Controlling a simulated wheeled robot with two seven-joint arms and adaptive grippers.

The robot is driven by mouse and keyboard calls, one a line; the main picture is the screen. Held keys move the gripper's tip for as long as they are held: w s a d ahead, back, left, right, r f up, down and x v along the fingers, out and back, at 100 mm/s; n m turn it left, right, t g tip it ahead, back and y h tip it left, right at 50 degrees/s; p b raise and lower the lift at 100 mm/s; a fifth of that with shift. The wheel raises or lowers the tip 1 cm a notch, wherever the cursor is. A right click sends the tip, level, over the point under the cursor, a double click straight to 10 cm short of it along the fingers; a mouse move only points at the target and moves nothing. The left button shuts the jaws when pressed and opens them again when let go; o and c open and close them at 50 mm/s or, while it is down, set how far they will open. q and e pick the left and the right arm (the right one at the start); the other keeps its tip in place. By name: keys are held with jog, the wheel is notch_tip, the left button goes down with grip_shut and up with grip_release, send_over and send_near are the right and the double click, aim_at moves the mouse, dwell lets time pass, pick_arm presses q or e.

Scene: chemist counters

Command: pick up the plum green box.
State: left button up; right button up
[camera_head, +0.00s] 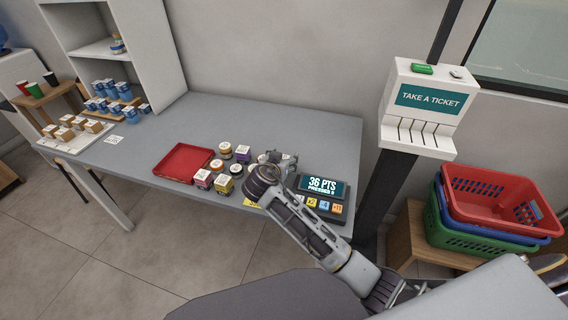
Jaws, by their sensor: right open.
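A group of small boxes and round jars stands on the grey counter (310,124), right of a red tray. A plum-coloured box (203,180) with a pale top is at the front left of the group. A yellow-olive box (223,185) stands close to its right. Green on the plum box is too small to make out. My right gripper (277,158) is open, over the counter just right of the group and apart from the plum box. Its wrist hides some of the counter behind it. My left gripper is not in view.
The red tray (183,162) lies left of the group. A points display with coloured keys (322,187) stands right of my gripper. Jars (225,150) crowd behind the boxes. A ticket dispenser (421,104) and stacked baskets (495,208) are at the right. The back counter is clear.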

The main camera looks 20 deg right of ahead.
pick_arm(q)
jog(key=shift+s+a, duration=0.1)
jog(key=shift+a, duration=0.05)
pick_arm(e)
jog(key=c, duration=1.2)
jog(key=shift+o, duration=0.2)
jog(key=shift+r, duration=0.1)
jog(key=shift+r, duration=0.5)
notch_tip(320, 180, up, 9)
jog(key=shift+f+p, duration=0.15)
jog(key=shift+p, duration=0.25)
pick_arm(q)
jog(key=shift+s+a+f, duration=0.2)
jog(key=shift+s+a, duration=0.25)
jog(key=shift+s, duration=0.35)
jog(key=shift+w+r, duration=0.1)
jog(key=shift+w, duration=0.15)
